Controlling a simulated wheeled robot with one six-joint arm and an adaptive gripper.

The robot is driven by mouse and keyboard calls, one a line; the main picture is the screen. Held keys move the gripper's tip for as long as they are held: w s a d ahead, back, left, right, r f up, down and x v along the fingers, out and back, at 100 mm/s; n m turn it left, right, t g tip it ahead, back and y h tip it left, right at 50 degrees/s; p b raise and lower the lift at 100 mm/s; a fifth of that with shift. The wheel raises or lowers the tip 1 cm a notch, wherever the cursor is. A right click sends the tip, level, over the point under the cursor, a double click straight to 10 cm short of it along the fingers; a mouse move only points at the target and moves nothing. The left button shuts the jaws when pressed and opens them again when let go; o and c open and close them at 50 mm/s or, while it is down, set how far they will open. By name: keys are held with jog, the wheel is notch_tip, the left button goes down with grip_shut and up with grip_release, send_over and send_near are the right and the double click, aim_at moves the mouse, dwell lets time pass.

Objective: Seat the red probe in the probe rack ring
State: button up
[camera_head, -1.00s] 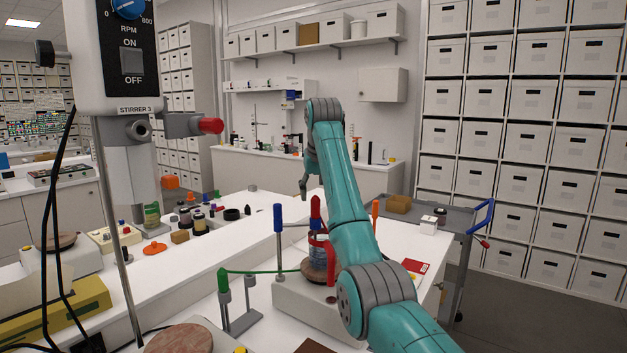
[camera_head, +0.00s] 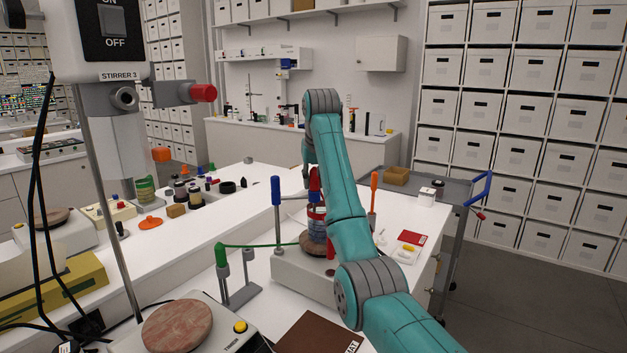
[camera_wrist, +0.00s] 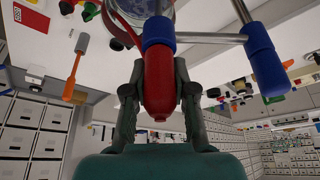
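The red probe (camera_head: 314,180) stands upright above the glass beaker (camera_head: 316,218). In the wrist view the red probe (camera_wrist: 160,82) runs into a blue collar (camera_wrist: 157,33). A grey rod joins this collar to a blue-topped post (camera_head: 276,190). My gripper (camera_wrist: 159,75) has a finger on each side of the red probe, apparently against it. In the head view my arm partly hides the gripper and probe. The grey probe rack (camera_head: 239,296) stands left of the stirrer, with two short posts. A green probe (camera_head: 221,256) is at its left post; the right post looks empty.
The beaker stands on a hotplate stirrer (camera_head: 296,278). An orange-handled tool (camera_head: 374,190) stands to its right. A green cable (camera_head: 262,245) runs from the rack towards the stirrer. A tall stirrer stand (camera_head: 100,150) fills the left. Jars (camera_head: 182,192) are behind.

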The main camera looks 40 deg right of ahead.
grip_shut()
jog(key=shift+o, duration=1)
grip_release()
grip_shut()
jog(key=shift+r, duration=0.1)
jog(key=shift+r, duration=4)
notch_tip(320, 180, up, 8)
jog(key=shift+r, duration=0.15)
